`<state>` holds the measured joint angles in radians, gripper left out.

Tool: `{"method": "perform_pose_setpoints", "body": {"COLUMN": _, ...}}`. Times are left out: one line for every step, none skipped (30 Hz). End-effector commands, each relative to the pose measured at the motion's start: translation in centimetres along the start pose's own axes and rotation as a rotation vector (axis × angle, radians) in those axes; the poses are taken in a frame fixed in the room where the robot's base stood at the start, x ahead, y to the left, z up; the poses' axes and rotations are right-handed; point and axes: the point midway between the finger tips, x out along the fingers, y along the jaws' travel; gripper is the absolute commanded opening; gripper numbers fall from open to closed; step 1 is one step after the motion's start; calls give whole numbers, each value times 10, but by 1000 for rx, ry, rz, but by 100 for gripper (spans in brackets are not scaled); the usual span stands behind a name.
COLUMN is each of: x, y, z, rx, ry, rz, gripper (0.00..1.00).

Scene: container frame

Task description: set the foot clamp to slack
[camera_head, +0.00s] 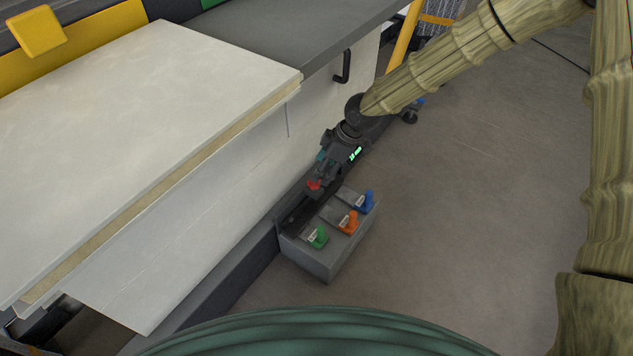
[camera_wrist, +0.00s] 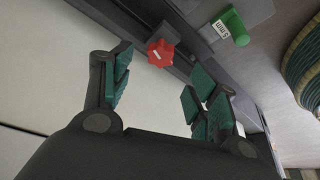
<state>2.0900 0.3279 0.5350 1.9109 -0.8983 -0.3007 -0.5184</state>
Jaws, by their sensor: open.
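A red star-shaped knob (camera_head: 314,184) sits low by the white panel's foot, at the back of a grey block. It also shows in the wrist view (camera_wrist: 160,53), with a small pale label too small to read. I take it to be the foot clamp's knob; its setting cannot be told. My gripper (camera_head: 320,172) is just above the knob in the head view. In the wrist view my gripper (camera_wrist: 158,82) is open and empty, its teal-padded fingers spread to either side, with the knob a little beyond the tips.
The grey block (camera_head: 318,262) carries green (camera_head: 318,237), orange (camera_head: 350,222) and blue (camera_head: 367,201) handles. The green one shows in the wrist view (camera_wrist: 233,25), marked "5 mm". A white panel (camera_head: 215,180) rises left of my gripper. Open floor (camera_head: 470,220) lies right.

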Motion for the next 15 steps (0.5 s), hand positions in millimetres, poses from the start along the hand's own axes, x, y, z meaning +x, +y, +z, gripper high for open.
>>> {"method": "perform_pose_setpoints", "body": {"x": 14, "y": -1, "z": 2, "rx": -2, "ry": -1, "rz": -1, "gripper": 59}}
{"method": "perform_pose_setpoints", "body": {"x": 18, "y": 0, "z": 2, "rx": -2, "ry": -1, "rz": -1, "gripper": 59}}
{"method": "perform_pose_setpoints", "body": {"x": 25, "y": 0, "z": 2, "rx": -1, "ry": -1, "rz": 0, "gripper": 59}}
{"method": "perform_pose_setpoints", "body": {"x": 29, "y": 0, "z": 2, "rx": 0, "ry": -1, "rz": 0, "gripper": 59}}
{"method": "perform_pose_setpoints", "body": {"x": 33, "y": 0, "z": 2, "rx": 0, "ry": -1, "rz": -1, "gripper": 59}}
{"method": "perform_pose_setpoints", "body": {"x": 39, "y": 0, "z": 2, "rx": 0, "ry": -1, "rz": -1, "gripper": 59}}
{"method": "perform_pose_setpoints", "body": {"x": 42, "y": 0, "z": 2, "rx": 0, "ry": -1, "rz": -1, "gripper": 59}}
{"method": "perform_pose_setpoints", "body": {"x": 45, "y": 0, "z": 1, "rx": 0, "ry": -1, "rz": -1, "gripper": 59}}
{"method": "perform_pose_setpoints", "body": {"x": 49, "y": 0, "z": 1, "rx": 0, "ry": -1, "rz": -1, "gripper": 59}}
{"method": "perform_pose_setpoints", "body": {"x": 51, "y": 0, "z": 1, "rx": 0, "ry": -1, "rz": 0, "gripper": 59}}
{"method": "perform_pose_setpoints", "body": {"x": 53, "y": 0, "z": 1, "rx": 0, "ry": 0, "rz": 0, "gripper": 59}}
{"method": "perform_pose_setpoints", "body": {"x": 56, "y": 0, "z": 1, "rx": 0, "ry": 0, "rz": 0, "gripper": 59}}
{"method": "perform_pose_setpoints", "body": {"x": 57, "y": 0, "z": 1, "rx": 0, "ry": 0, "rz": 0, "gripper": 59}}
{"method": "perform_pose_setpoints", "body": {"x": 58, "y": 0, "z": 0, "rx": 0, "ry": 0, "rz": 0, "gripper": 59}}
{"method": "perform_pose_setpoints", "body": {"x": 59, "y": 0, "z": 0, "rx": 0, "ry": 0, "rz": 0, "gripper": 59}}
